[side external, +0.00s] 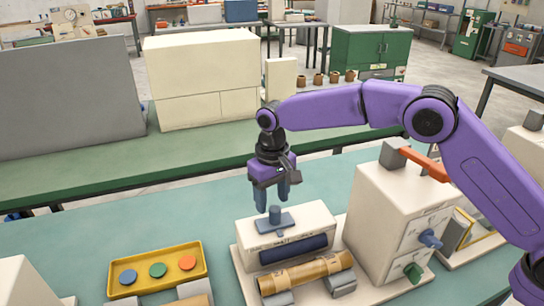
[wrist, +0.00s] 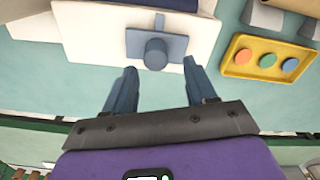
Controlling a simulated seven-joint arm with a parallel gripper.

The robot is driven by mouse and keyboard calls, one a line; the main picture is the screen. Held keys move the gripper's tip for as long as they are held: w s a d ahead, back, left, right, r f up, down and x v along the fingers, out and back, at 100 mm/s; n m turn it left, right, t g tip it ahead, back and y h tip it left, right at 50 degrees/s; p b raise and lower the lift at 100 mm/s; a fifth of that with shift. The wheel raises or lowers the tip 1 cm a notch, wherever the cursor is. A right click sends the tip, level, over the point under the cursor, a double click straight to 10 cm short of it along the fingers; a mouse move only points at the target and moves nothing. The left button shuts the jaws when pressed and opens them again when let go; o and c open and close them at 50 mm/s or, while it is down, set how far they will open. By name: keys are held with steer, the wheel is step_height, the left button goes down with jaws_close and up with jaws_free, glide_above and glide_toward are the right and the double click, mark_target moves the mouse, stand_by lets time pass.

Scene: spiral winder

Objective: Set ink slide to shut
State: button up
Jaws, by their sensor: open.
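The ink slide appears to be the blue-grey knob on a flat plate (side external: 275,218) on top of a cream box (side external: 320,222). It also shows in the wrist view as a round knob on a square plate (wrist: 155,55). Lettering on the box is too small to read surely, so I cannot tell the slide's setting. My gripper (side external: 272,203) points down just above the knob, open and empty. In the wrist view its fingertips (wrist: 160,70) are apart, with the knob appearing between and slightly beyond them. I cannot tell whether they touch it.
A bamboo-like roll (side external: 305,272) lies in front of the box. A larger cream cabinet (side external: 385,225) with blue and green knobs stands close on the right. A yellow tray (side external: 130,264) with three coloured discs sits at the left. The teal table behind the box is clear.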

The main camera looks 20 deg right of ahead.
mark_target(273, 209)
step_height(273, 209, up, 13)
stand_by(0.3)
stand_by(0.5)
steer(key=s+d+f+n, duration=0.3)
steer(key=s+d+n, duration=0.1)
steer(key=s+d, duration=1)
steer(key=s+d+f+n, duration=0.4)
steer(key=s+d, duration=1.1)
steer(key=s, duration=0.7)
steer(key=shift+s+d+n, duration=0.15)
steer(key=shift+n, duration=0.35)
